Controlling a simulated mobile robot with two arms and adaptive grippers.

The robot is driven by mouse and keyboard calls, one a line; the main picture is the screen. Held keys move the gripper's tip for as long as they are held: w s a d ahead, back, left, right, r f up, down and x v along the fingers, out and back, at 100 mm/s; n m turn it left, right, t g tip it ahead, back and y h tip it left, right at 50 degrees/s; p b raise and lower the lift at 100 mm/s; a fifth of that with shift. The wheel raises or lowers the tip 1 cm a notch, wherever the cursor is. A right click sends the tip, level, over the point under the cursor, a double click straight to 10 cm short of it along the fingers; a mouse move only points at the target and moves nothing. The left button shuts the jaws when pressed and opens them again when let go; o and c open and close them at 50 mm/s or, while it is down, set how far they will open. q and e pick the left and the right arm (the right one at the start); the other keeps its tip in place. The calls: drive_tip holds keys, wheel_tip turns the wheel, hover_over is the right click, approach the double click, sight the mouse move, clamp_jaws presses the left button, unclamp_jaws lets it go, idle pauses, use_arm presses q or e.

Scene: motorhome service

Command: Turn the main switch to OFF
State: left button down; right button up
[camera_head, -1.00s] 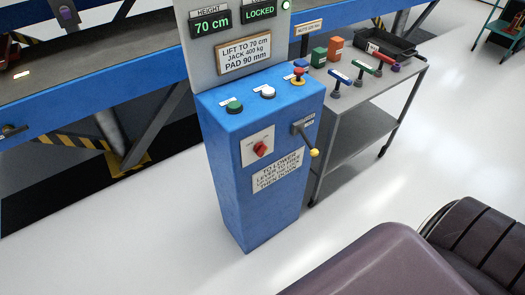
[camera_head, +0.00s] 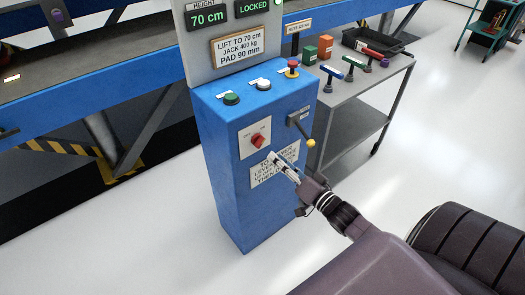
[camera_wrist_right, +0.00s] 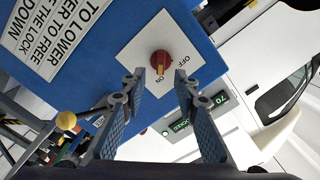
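The main switch (camera_head: 257,140) is a red rotary knob on a white plate on the front of the blue control pedestal (camera_head: 225,195). In the right wrist view the knob (camera_wrist_right: 160,62) shows with OFF and ON labels, and its grip lies toward ON. My right gripper (camera_head: 283,162) is just in front of the pedestal, below and right of the switch in the head view. In the right wrist view its two fingers (camera_wrist_right: 158,88) are open and apart, with the knob beyond the gap. Nothing is between them. My left gripper is not in view.
A lever with a yellow ball (camera_head: 311,143) sticks out right of the switch. Green, white and red buttons (camera_head: 263,84) sit on the pedestal top. A grey cart (camera_head: 350,110) with tools stands close on the right. The white floor in front is clear.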

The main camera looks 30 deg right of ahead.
sight(262, 144)
drive_tip(key=shift+w+a+p, duration=0.15)
drive_tip(key=shift+w+p, duration=0.05)
drive_tip(key=shift+w, duration=1.8)
drive_tip(key=shift+w+a+p, duration=0.1)
drive_tip(key=shift+w+p, duration=0.05)
drive_tip(key=shift+w, duration=1.8)
drive_tip(key=shift+r, duration=0.1)
drive_tip(key=shift+c, duration=0.6)
clamp_jaws()
